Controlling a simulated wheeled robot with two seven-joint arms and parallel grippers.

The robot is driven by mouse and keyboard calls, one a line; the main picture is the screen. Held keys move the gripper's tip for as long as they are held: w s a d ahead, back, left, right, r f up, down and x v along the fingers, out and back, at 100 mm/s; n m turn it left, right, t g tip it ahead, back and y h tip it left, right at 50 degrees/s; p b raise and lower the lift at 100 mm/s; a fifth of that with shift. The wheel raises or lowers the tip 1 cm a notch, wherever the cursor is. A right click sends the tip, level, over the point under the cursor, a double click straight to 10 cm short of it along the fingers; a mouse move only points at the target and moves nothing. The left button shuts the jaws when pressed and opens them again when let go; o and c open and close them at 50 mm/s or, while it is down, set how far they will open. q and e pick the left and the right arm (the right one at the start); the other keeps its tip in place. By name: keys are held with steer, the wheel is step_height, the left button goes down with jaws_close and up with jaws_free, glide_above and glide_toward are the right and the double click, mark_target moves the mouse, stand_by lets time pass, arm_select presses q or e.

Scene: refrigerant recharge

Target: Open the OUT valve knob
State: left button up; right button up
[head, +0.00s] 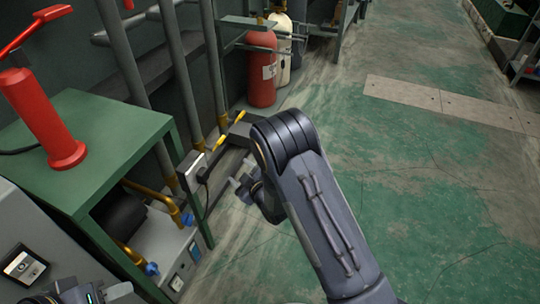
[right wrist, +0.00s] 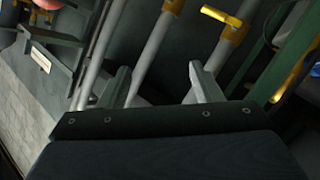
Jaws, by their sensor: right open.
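Two blue knobs show on brass pipes at the grey unit under the green table in the head view: an upper one (head: 187,219) and a lower one (head: 152,268). I cannot read which is OUT. A patch of blue (right wrist: 315,154) shows at the right edge of the right wrist view, too cropped to name. My right gripper (right wrist: 156,78) is open with nothing between its fingers. In the head view it is near the wall pipes, right of the green table and apart from the blue knobs. A dark part of my left arm shows at the bottom left; its jaws cannot be made out.
Yellow-handled valves (right wrist: 215,14) sit on grey wall pipes (right wrist: 152,45) close beyond my right gripper. A red cylinder (head: 45,120) stands on the green table (head: 115,130). A red gas bottle (head: 262,75) stands at the back. Open floor (head: 430,190) lies right.

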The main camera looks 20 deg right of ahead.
steer(key=s+d+r+m+g+h, duration=0.2)
steer(key=s+d+r+m, duration=0.1)
steer(key=d+r+m, duration=0.3)
steer(key=shift+d+r+h, duration=0.3)
steer(key=shift+d+r, duration=0.8)
steer(key=shift+d, duration=0.15)
